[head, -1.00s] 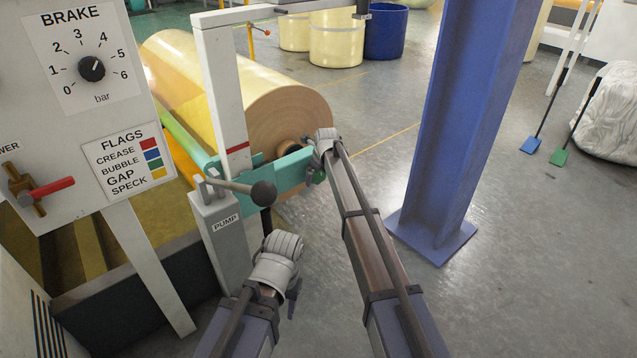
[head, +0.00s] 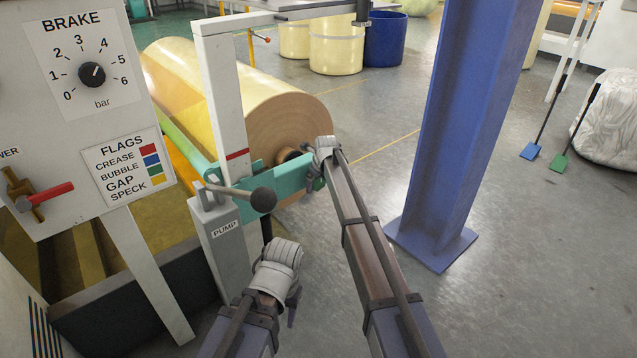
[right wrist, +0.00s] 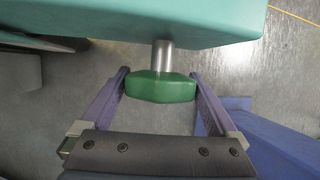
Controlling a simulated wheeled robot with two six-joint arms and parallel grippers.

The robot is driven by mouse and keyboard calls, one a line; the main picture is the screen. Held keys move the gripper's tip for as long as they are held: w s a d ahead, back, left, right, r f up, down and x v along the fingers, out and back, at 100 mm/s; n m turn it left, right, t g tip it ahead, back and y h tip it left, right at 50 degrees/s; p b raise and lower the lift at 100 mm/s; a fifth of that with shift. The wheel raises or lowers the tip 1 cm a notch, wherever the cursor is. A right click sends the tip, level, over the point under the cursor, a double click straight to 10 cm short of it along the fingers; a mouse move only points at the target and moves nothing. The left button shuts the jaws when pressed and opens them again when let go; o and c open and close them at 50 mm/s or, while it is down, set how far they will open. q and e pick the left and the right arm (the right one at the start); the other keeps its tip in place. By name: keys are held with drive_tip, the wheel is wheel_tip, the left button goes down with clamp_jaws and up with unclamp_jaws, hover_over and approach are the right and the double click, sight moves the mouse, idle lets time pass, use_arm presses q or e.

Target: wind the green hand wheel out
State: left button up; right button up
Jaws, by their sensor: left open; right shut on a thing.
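The green hand wheel (right wrist: 160,87) sits on a short metal shaft (right wrist: 163,56) that comes out of the teal block (right wrist: 150,22) in the right wrist view. My right gripper (right wrist: 160,85) has its two fingers around the wheel, one on each side, and is shut on it. In the head view the teal block (head: 262,176) lies beside the big roll, and my right gripper (head: 322,168) is at its right end. Only a little of the green wheel (head: 318,184) shows there, mostly hidden by the gripper. My left gripper (head: 294,308) is open and empty, low in front of the pump.
The pump post (head: 222,245) with its ball-ended lever (head: 262,198) stands left of my right arm. A large yellow film roll (head: 270,110) lies behind. A blue column (head: 440,130) stands to the right. The floor between roll and column is clear.

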drive_tip(key=shift+s+f+n+t+h+b, duration=0.1)
drive_tip(key=shift+f+n+t+h+b, duration=0.1)
drive_tip(key=shift+t+h+b, duration=0.4)
drive_tip(key=shift+f+n+t+h+b, duration=0.1)
drive_tip(key=shift+n+t+h+b, duration=0.1)
drive_tip(key=shift+t+h+b, duration=0.35)
drive_tip(key=t+h+b, duration=0.1)
drive_tip(key=h+b, duration=0.1)
drive_tip(key=b, duration=0.1)
drive_tip(key=shift+r+n+t, duration=0.15)
drive_tip(key=shift+n+t, duration=0.1)
drive_tip(key=shift+n, duration=0.05)
drive_tip(key=shift+r+h+b, duration=0.1)
drive_tip(key=shift+h+b, duration=0.15)
drive_tip(key=shift+b, duration=0.05)
drive_tip(key=shift+t, duration=0.3)
drive_tip(key=shift+r, duration=0.1)
drive_tip(key=o, duration=1)
